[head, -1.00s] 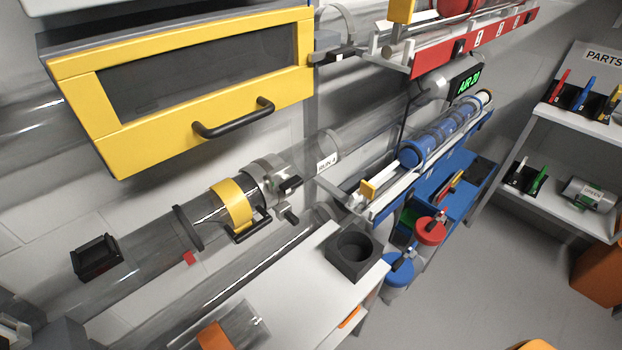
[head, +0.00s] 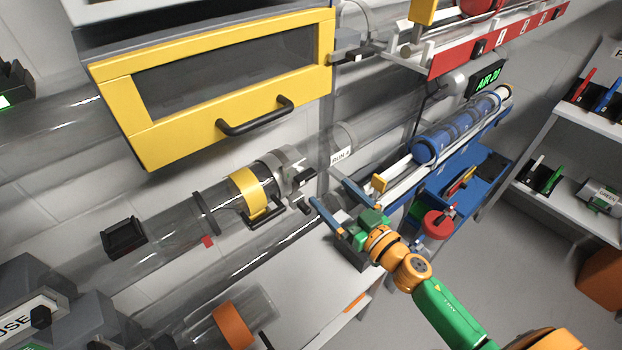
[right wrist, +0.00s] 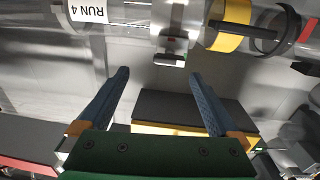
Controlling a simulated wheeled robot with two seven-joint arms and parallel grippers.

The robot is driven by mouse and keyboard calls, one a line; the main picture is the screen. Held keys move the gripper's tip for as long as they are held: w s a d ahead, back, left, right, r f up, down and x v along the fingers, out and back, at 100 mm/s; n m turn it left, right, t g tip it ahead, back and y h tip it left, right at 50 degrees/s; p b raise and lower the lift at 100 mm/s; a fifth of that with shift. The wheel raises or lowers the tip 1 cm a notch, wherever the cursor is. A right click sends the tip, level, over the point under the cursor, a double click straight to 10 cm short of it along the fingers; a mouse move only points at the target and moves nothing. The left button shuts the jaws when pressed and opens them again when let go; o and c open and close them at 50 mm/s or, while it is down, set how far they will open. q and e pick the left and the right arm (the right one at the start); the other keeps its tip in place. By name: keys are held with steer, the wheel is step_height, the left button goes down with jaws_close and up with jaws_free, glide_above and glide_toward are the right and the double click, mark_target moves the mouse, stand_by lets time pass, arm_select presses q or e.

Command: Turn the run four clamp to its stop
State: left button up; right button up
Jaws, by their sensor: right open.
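The run four clamp (head: 288,168) is a grey ring around the clear tube, just right of the yellow band (head: 250,193). A small dark lever (head: 303,181) sticks out from its front. My right gripper (head: 324,187) is open and empty, its blue fingers pointing at the lever from the right. In the right wrist view the clamp's lever (right wrist: 169,59) lies beyond and between the open fingertips (right wrist: 158,74), apart from them. The RUN 4 label (right wrist: 88,11) is at the upper left there. My left gripper is not in view.
A yellow-framed cabinet door (head: 220,80) with a black handle hangs above the tube. A white bench (head: 310,290) lies below. A blue canister (head: 455,130) rests on a rack to the right. Grey shelves (head: 575,200) stand at far right, with open floor before them.

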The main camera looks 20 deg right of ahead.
mark_target(309, 179)
steer(key=shift+n+y, duration=0.4)
steer(key=shift+y, duration=0.2)
steer(key=x, duration=0.3)
steer(key=a+x, duration=0.1)
steer(key=x, duration=0.3)
steer(key=shift+f, duration=0.2)
steer(key=shift+s, duration=0.1)
steer(key=shift+c, duration=1.1)
steer(key=c, duration=1.1)
steer(key=shift+c, duration=0.2)
